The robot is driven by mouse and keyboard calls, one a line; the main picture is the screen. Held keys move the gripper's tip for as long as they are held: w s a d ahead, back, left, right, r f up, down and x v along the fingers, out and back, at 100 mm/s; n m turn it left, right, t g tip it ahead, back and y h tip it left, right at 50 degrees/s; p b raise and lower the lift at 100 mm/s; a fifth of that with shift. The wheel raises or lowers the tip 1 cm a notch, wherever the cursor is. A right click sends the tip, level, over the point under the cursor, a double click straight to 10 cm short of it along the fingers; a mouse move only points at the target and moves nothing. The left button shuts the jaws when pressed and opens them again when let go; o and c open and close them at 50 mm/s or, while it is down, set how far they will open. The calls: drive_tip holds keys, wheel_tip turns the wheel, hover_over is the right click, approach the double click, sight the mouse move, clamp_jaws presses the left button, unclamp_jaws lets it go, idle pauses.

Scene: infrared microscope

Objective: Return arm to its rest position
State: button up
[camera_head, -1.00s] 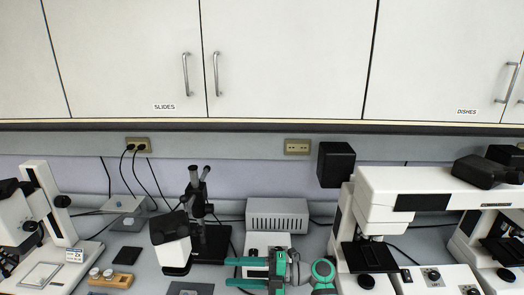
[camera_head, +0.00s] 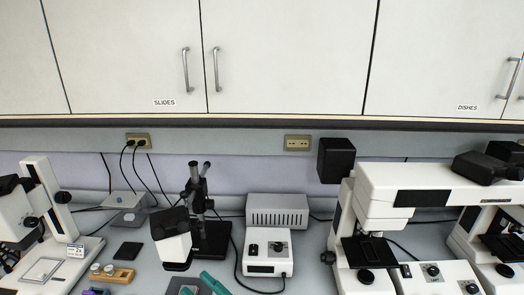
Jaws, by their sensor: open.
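My gripper (camera_head: 194,282) shows only at the bottom edge, left of centre. Its two teal fingers point up and to the left and stand apart, with nothing seen held between them. The rest of my gripper and my arm is below the picture. The fingers appear in front of a dark grey flat item on the bench, below the small black-and-white microscope (camera_head: 174,243).
A white control box (camera_head: 266,268) and grey vented box (camera_head: 278,211) stand mid-bench. A large white microscope (camera_head: 400,190) is at right, another microscope (camera_head: 45,200) at left. A wooden holder (camera_head: 110,275) sits front left. Closed cabinets (camera_head: 290,60) hang above.

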drive_tip(key=s+d+f+m+t+h, duration=0.1)
drive_tip(key=s+d+f+m+h, duration=0.3)
drive_tip(key=s+m+h, duration=0.4)
drive_tip(key=s+d+f+m+t+h, duration=0.2)
drive_tip(key=s+d+f+m+h, duration=0.2)
drive_tip(key=s, duration=1.2)
drive_tip(key=s+d+f+m+t+h, duration=0.1)
drive_tip(key=s+d+f+m+h, duration=0.4)
drive_tip(key=s+d+m+h, duration=0.3)
drive_tip(key=s+m+h, duration=0.3)
drive_tip(key=s+m, duration=0.1)
drive_tip(key=m, duration=0.2)
drive_tip(key=shift+t+h, duration=0.3)
drive_tip(key=shift+h, duration=0.1)
